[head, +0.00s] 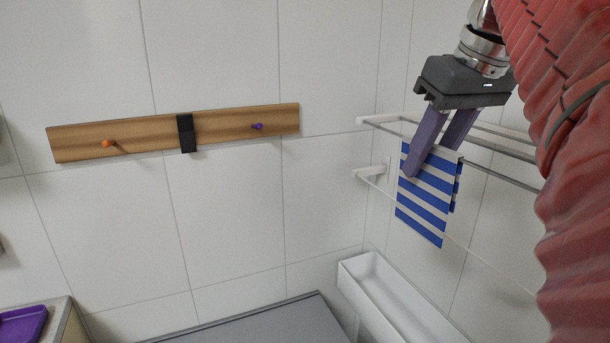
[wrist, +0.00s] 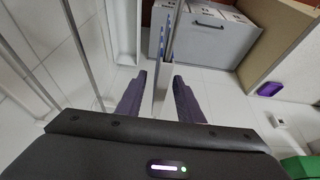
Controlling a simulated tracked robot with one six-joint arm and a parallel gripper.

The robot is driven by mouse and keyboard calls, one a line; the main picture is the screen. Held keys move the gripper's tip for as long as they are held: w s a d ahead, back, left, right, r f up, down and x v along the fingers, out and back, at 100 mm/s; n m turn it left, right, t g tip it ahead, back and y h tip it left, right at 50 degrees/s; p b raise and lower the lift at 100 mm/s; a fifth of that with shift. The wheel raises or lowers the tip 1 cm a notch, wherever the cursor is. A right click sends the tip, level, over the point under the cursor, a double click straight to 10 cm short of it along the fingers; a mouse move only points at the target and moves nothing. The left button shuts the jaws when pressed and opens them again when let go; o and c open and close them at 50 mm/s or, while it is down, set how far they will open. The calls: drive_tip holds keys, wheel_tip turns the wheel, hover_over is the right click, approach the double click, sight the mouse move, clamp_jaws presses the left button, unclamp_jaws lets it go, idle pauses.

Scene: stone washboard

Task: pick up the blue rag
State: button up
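The blue rag (head: 424,205), with blue and white stripes, hangs over a rail of the wall rack (head: 500,178) in the head view. My gripper (head: 429,162) points down at the rag's upper part. One purple finger is in front of the cloth, and the other goes down behind it, its tip hidden. In the wrist view the rag (wrist: 168,40) shows nearly edge-on, in line with the gap of my gripper (wrist: 159,76). The fingers are apart there, with visible space between them. I cannot tell whether either finger touches the cloth.
A white trough (head: 392,303) lies below the rack, beside a grey surface (head: 265,325). A wooden peg board (head: 225,127) is on the tiled wall. A purple tray (head: 22,324) is at lower left. Thin rack rails (wrist: 85,55) run close to my gripper.

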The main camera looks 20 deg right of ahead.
sight(413, 210)
drive_tip(key=shift+x, duration=2.05)
drive_tip(key=shift+a+f, duration=0.1)
drive_tip(key=shift+f, duration=0.15)
clamp_jaws()
